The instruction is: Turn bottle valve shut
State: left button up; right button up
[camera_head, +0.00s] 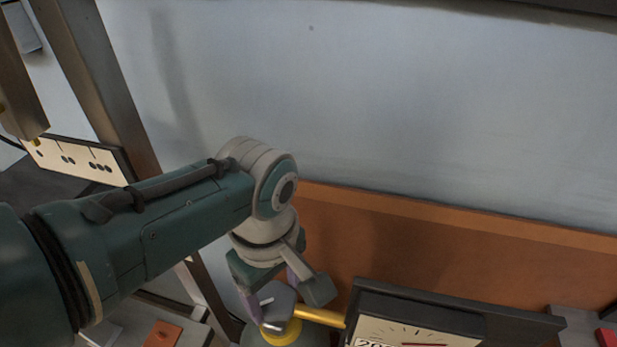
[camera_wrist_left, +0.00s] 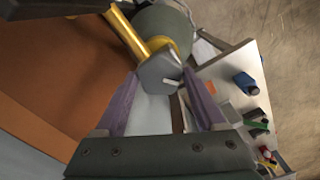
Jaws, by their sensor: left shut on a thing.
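My left gripper (camera_head: 272,305) reaches down from the left in the head view and is shut on the grey valve knob (camera_head: 277,294). In the left wrist view, the knob (camera_wrist_left: 160,72) sits between the tips of the two purple fingers. Under the knob is a yellow valve collar, with a yellow tube (camera_head: 318,316) running off to the right. The dark green-grey bottle (camera_wrist_left: 168,25) lies below the valve; only its top shows at the bottom edge of the head view. My right gripper is not in view.
A dial gauge panel (camera_head: 410,328) stands close to the right of the valve. An orange-brown board (camera_head: 400,248) runs behind it, below a pale wall. The left wrist view shows a white surface (camera_wrist_left: 228,75) with several small coloured items, including a blue one (camera_wrist_left: 246,83).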

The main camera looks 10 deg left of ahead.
aim_at(276, 299)
pick_arm(q)
jog(key=m, duration=0.6)
jog(key=shift+p, duration=0.35)
jog(key=m, duration=0.6)
jog(key=shift+m, duration=0.4)
jog(key=m, duration=1.2)
jog(key=shift+m, duration=0.4)
jog(key=o, duration=1.3)
jog(key=shift+o, duration=0.2)
jog(key=shift+r+p, duration=0.1)
jog(key=shift+p, duration=0.2)
notch_tip(276, 299, up, 10)
jog(key=p, duration=0.6)
